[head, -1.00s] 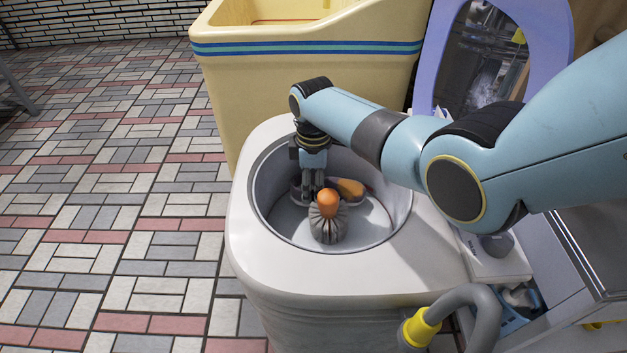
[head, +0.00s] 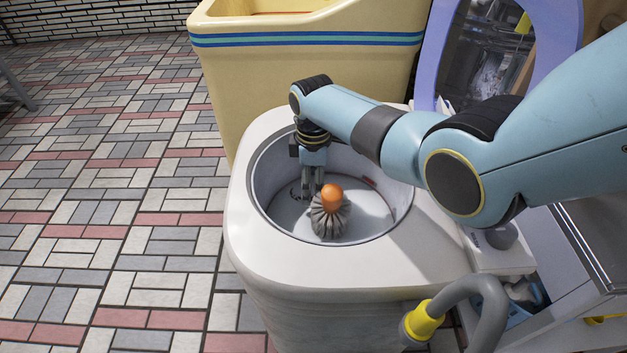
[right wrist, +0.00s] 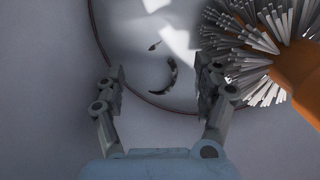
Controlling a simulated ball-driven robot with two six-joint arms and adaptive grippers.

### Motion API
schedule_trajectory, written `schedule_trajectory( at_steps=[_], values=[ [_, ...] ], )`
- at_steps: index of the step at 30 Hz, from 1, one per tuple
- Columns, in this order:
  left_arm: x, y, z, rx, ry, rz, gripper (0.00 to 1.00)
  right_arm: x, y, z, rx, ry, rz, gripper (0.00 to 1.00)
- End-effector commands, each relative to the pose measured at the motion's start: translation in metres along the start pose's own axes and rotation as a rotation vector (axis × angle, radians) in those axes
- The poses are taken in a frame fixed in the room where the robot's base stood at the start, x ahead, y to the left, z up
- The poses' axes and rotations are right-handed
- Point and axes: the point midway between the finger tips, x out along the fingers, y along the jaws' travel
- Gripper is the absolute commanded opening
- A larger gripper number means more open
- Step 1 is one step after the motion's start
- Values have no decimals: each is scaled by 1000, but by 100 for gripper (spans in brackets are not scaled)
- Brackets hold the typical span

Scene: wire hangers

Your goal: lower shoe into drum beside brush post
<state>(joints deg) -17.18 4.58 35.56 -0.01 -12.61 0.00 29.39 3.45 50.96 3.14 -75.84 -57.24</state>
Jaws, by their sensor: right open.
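The drum (head: 365,217) is the pale round well in the top of a white machine. The brush post (head: 331,218) stands upright in it, with grey bristles and an orange knob. It also shows at the right of the right wrist view (right wrist: 298,78). My right gripper (head: 314,194) points down inside the drum, just behind and left of the post. In the right wrist view its fingers (right wrist: 162,72) are apart with nothing between them, the right finger close to the bristles. Small dark curved marks lie beyond the fingertips. I cannot make out the shoe. My left gripper is not in view.
A cream tub (head: 300,70) with blue stripes stands behind the machine. A purple lid frame (head: 566,50) rises at the back right. A grey hose with a yellow collar (head: 424,320) is at the front right. Tiled floor (head: 110,200) lies open at left.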

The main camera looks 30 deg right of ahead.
Motion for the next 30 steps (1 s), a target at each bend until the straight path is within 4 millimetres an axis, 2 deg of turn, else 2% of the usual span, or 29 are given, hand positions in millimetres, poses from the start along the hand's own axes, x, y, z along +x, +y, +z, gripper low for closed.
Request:
schedule_trajectory(
  at_steps=[4,8,11,21,25,30],
  values=[
    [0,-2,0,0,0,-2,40,0,-1,0,0,-1,-3,74],
    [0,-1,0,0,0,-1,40,-10,0,0,0,1,-1,74],
    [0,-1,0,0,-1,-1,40,-26,0,0,0,1,1,74],
    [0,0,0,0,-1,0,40,-99,0,0,-1,1,1,74],
    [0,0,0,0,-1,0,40,-114,0,0,0,1,0,74],
    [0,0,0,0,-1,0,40,-120,0,0,0,0,-2,74]
  ],
)
